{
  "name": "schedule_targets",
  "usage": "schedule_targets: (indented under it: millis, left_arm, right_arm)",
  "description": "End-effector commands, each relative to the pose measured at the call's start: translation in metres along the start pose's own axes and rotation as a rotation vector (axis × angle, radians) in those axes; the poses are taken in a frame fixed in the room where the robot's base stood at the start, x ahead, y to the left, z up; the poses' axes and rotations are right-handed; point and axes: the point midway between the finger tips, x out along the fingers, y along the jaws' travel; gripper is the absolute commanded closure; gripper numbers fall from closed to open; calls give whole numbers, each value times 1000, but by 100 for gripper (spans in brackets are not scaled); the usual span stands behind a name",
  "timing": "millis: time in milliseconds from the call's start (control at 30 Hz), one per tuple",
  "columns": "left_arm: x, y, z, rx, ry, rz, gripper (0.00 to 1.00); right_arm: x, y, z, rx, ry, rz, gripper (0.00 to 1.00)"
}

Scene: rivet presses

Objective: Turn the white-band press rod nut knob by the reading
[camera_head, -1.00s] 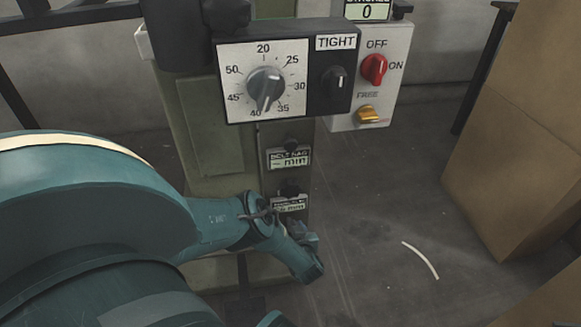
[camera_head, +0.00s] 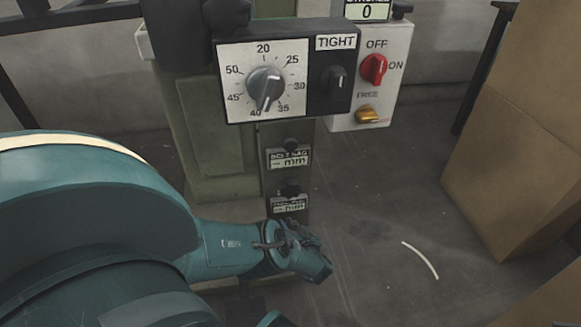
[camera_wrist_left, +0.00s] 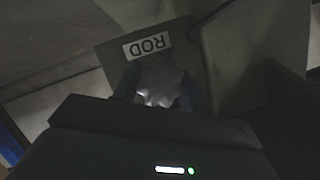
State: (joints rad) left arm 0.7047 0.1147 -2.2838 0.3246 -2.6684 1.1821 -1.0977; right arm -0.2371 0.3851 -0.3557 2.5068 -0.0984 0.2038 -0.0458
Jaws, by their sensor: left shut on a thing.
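In the left wrist view a plate with an upside-down ROD label (camera_wrist_left: 147,46) stands just beyond my left gripper (camera_wrist_left: 158,92). A pale grey lobed knob (camera_wrist_left: 158,86) below the label sits between the dark fingers, which are shut on it. In the head view my left gripper (camera_head: 318,265) is low in front of the press column, and the knob is hidden there. Two readout plates hang on the column: BOLT SAG (camera_head: 289,158), showing dashes and mm, and a lower one (camera_head: 289,205) too small to read. No white band is clearly visible. My right gripper is not in view.
Above is a dial (camera_head: 265,88) with its pointer near 40, beside a TIGHT knob (camera_head: 335,78). A grey box (camera_head: 375,75) has a red OFF/ON switch and a yellow FREE switch. Cardboard boxes (camera_head: 520,140) stand right. The floor between is clear, with a thin white strip (camera_head: 422,259).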

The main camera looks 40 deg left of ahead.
Motion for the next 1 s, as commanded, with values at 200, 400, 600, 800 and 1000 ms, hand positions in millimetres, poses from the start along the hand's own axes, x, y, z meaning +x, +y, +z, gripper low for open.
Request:
schedule_targets:
  millis: [200, 400, 600, 800, 1000]
  left_arm:
    - [0, 0, 0, 24, -2, -9, 81]
    - [0, 0, 0, 23, -2, -9, 81]
    - [0, 0, 0, 22, -2, -8, 42]
    - [0, 0, 0, 22, -2, -8, 36]
    - [-1, -1, -1, 21, -2, -9, 36]
  right_arm:
    - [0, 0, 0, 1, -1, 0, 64]
    - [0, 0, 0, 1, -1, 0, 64]
    - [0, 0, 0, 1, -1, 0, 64]
    - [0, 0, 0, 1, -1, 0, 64]
    - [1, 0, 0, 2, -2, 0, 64]
